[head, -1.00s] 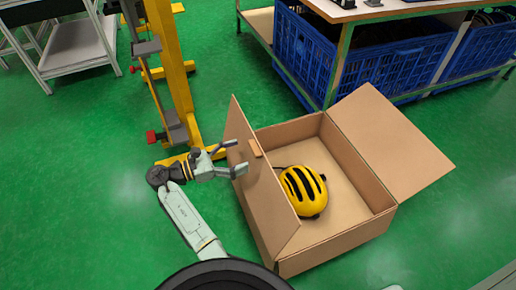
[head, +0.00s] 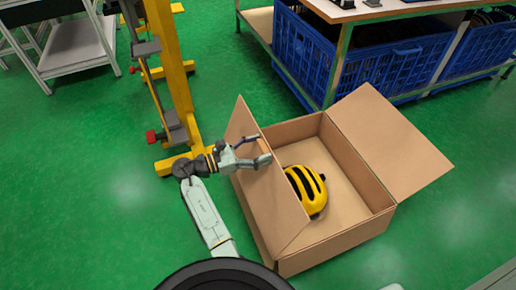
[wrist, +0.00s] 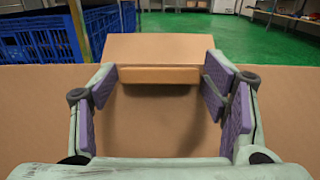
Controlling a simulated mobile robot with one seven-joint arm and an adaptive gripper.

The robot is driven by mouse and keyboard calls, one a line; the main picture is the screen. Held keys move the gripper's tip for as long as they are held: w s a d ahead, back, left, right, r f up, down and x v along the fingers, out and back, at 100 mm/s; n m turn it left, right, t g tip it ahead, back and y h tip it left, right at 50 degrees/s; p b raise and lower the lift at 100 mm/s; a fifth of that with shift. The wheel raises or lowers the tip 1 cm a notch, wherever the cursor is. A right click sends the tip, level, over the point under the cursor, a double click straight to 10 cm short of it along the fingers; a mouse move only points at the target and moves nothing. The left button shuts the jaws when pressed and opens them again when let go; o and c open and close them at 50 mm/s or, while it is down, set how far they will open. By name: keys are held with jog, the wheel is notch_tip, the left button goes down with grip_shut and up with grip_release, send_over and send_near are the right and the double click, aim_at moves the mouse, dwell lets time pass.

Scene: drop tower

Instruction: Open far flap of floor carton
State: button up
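The floor carton (head: 335,235) stands on the green floor with its top partly open. Its right flap (head: 390,140) is folded outward. Its left flap (head: 270,195) stands up, leaning a little over the opening, and hides part of the yellow helmet (head: 307,190) inside. My gripper (head: 264,150) is at the upper edge of this left flap. Whether the pads touch the cardboard is unclear.
A yellow stand (head: 175,80) with a red knob is close behind my arm. A bench with blue crates (head: 365,75) stands behind the carton. A white shelf cart (head: 75,50) is at the back left. Green floor at left is clear.

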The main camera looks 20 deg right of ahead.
jog(key=c, duration=1.3)
jog(key=shift+c, duration=0.2)
